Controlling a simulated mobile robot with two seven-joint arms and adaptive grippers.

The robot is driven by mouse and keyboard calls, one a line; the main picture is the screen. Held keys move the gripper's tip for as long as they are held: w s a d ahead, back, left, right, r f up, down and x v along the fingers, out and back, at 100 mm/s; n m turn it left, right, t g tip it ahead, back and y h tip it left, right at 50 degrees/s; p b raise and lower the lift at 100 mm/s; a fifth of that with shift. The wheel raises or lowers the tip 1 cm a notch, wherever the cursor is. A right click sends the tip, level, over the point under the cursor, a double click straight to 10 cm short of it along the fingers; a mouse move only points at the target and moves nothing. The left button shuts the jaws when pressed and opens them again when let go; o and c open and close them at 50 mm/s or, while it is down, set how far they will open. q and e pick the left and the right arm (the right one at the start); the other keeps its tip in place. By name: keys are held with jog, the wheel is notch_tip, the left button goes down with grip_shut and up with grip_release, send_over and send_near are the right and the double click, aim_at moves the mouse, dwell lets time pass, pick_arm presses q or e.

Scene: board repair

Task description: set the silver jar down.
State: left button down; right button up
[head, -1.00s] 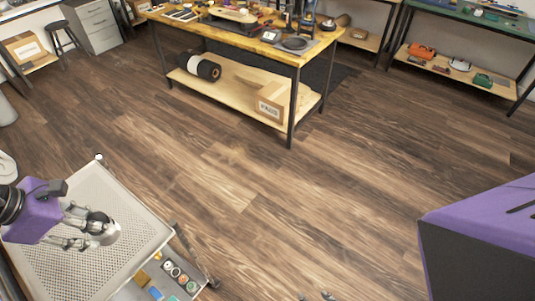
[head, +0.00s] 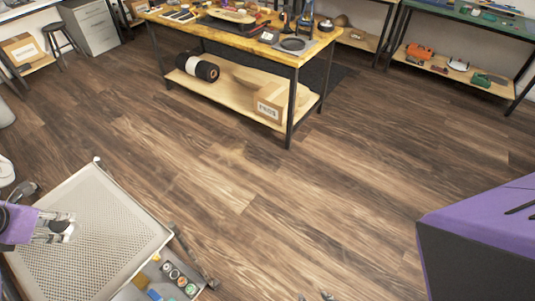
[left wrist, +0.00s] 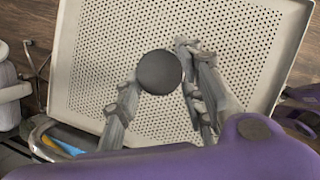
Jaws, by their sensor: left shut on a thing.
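The silver jar (head: 62,228) is between the fingers of my left gripper (head: 58,229), over the left part of the perforated tray top of a cart (head: 110,222). In the left wrist view the jar shows from above as a dark round lid (left wrist: 160,72). My left gripper (left wrist: 163,88) is shut on it there, with one finger on each side. The jar's underside is hidden, so I cannot tell whether it touches the tray. Two small dark tips at the bottom edge of the head view may be my right gripper (head: 315,297); too little shows.
The tray top around the jar is bare. A lower shelf of the cart holds small round containers (head: 178,277) and a blue item (head: 154,295). A wooden workbench (head: 225,30) with tools stands across the open floor, and a green-topped bench (head: 490,22) is at the back right.

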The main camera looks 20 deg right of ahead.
aim_at(51, 223)
pick_arm(q)
jog(key=w+f, duration=0.2)
jog(key=shift+a+f, duration=0.3)
notch_tip(51, 223, down, 3)
jog(key=shift+r, duration=0.1)
jog(key=c, duration=1)
grip_release()
jog(key=shift+c, duration=0.2)
